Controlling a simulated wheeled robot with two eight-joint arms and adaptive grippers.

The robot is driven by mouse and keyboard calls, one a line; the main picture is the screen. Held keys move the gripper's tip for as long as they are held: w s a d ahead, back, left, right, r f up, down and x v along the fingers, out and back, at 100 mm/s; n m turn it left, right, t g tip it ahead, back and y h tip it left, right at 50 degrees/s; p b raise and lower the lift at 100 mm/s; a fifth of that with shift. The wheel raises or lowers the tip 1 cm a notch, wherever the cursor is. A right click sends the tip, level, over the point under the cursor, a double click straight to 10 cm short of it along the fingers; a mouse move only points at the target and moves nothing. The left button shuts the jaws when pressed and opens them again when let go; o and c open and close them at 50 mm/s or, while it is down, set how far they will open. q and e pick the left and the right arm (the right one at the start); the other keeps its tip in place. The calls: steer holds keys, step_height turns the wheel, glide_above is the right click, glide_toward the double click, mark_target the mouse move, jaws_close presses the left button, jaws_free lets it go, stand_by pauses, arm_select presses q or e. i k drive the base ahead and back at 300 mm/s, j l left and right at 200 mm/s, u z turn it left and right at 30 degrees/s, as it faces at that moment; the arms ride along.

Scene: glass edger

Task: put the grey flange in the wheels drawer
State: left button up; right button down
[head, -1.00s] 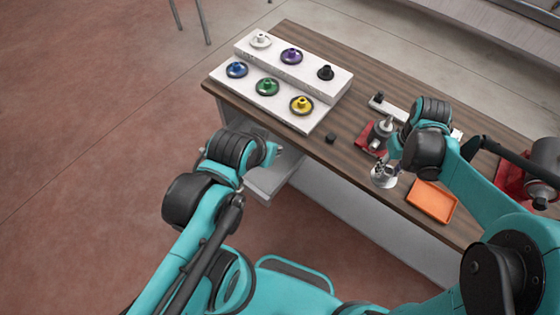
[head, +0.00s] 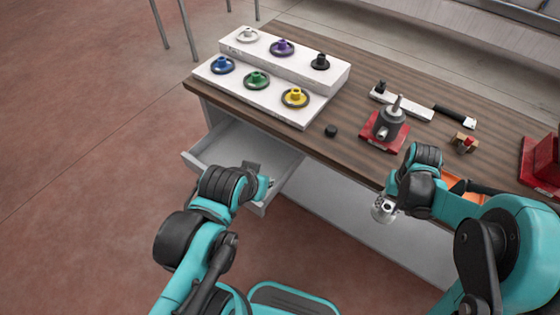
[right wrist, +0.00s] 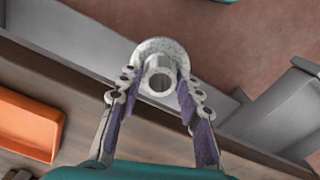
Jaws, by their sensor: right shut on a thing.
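The grey flange (head: 383,209), a pale disc with a short hollow hub, is in my right gripper (head: 388,198), just in front of the table's front edge. In the right wrist view the flange (right wrist: 158,68) sits between both fingertips, its hub opening facing the camera. An open grey drawer (head: 222,150) sticks out under the table's left part; I cannot read a label on it. Its visible floor looks largely bare. My left gripper (head: 266,187) is at the drawer's front edge; its fingers are too small and hidden to judge.
A white stepped stand (head: 318,107) holds several coloured flanged wheels. A small black piece (head: 331,131), a grey motor-like device on a red base (head: 383,133), and an orange tray (head: 465,190), partly hidden by my right arm, are on the wooden table (head: 350,160).

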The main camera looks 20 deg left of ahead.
mark_target(239, 160)
steer(key=j, duration=2.05)
steer(key=i+j, duration=0.45)
steer(key=i, duration=0.1)
